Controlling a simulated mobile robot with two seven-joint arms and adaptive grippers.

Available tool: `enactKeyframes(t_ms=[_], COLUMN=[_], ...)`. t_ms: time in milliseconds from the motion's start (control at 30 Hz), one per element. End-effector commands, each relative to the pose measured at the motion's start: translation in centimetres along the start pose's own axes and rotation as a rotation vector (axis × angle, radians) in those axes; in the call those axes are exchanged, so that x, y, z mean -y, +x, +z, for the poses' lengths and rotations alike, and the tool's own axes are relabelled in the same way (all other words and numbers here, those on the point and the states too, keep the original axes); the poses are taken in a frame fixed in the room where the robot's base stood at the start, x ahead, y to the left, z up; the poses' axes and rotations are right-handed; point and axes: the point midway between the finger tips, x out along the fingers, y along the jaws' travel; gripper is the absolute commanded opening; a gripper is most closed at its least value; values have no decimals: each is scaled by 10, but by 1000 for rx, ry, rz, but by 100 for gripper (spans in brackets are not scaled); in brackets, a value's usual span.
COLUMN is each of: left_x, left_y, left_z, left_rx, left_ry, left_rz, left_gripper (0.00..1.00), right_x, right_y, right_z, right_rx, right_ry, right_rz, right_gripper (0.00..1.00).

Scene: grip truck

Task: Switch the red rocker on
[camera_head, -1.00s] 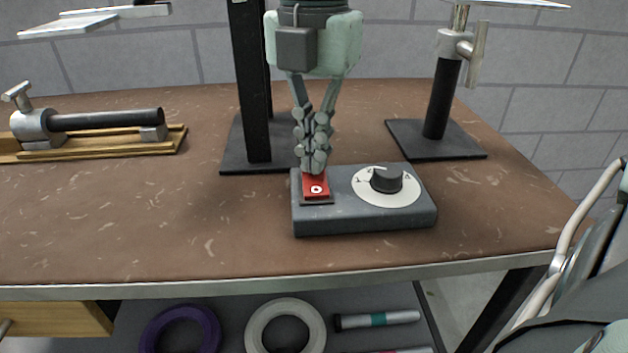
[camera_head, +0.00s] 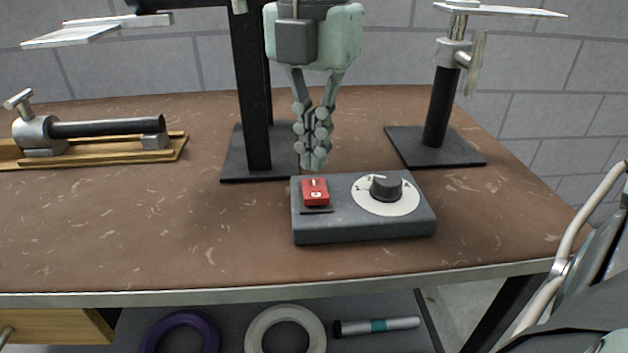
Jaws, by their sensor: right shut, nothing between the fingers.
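The red rocker (camera_head: 316,195) sits on the left part of a dark grey switch box (camera_head: 365,227) on the brown bench. A white line shows on its far half and a white ring on its near half. The near end looks raised and the far end lower. My right gripper (camera_head: 314,164) points down, shut and empty, with its fingertips just above and behind the rocker near the box's far edge, apparently apart from it. My left gripper is out of view.
A black dial (camera_head: 386,188) on a white disc is on the box's right. Black stands rise behind left (camera_head: 255,110) and behind right (camera_head: 437,115). The bench is clear front left.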

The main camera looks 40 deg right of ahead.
Motion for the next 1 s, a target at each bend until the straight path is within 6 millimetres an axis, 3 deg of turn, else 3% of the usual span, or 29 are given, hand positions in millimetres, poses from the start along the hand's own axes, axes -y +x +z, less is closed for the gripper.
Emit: enactKeyframes(t_ms=[500, 1000], left_x=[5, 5], left_y=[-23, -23], left_z=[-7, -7], left_rx=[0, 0], left_ry=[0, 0], left_rz=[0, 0], left_gripper=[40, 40], right_x=[0, 0], right_y=[-44, -46], right_z=[0, 0], right_rx=[0, -1], right_ry=[1, 0], right_rz=[1, 0], right_gripper=[0, 0])
